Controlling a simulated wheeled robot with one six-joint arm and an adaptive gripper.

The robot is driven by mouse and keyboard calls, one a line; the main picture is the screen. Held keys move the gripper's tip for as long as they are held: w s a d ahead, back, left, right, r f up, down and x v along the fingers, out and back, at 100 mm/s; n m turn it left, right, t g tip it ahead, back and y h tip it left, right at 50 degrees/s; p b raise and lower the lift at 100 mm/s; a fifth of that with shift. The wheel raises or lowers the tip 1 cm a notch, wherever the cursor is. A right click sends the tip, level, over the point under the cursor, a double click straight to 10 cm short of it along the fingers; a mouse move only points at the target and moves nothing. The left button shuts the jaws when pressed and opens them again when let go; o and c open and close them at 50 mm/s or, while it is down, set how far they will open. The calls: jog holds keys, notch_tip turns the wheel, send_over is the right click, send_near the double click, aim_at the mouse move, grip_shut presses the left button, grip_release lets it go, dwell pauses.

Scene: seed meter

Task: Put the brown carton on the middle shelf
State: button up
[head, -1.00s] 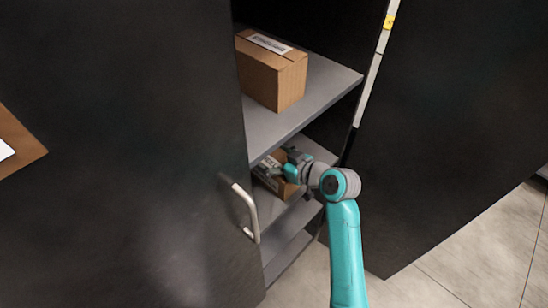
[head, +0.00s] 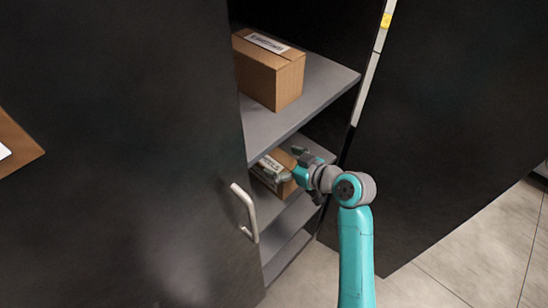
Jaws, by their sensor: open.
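A brown carton (head: 288,187) with a pale label sits on the middle shelf (head: 284,216) of the dark cabinet, below the upper shelf. The upper shelf's edge and my gripper hide part of it. My gripper (head: 290,164) is open at the carton's right side, with its fingers spread close to the carton's top and front. I cannot tell whether a finger still touches it. The carton appears to rest on the shelf.
Another brown carton (head: 271,76) with a white label stands on the upper shelf (head: 322,84). The cabinet's left door (head: 120,150) with a metal handle (head: 245,212) and the right dark panel (head: 450,140) flank the opening. A lower shelf (head: 284,254) looks empty.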

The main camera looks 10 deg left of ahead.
jog(key=v, duration=0.8)
jog(key=s+d+f+m+t+h, duration=0.2)
jog(key=s+d+f+m+h, duration=0.25)
jog(key=s+f, duration=0.35)
jog(key=s+d+f+m+t+h, duration=0.25)
jog(key=s+d+f+m, duration=0.2)
jog(key=s+f, duration=0.4)
jog(key=s+d+r+h, duration=0.1)
jog(key=s+d+r, duration=0.1)
jog(key=s, duration=0.6)
jog(key=s+d+r+m+t+h, duration=0.1)
jog(key=s+d+r, duration=0.1)
jog(key=s+r, duration=0.3)
jog(key=s+d+r+t+h, duration=0.1)
jog(key=s+d+r, duration=0.1)
jog(key=s, duration=1)
jog(key=shift+d+r+h, duration=0.15)
jog(key=shift+r+h, duration=0.25)
jog(key=shift+r, duration=0.45)
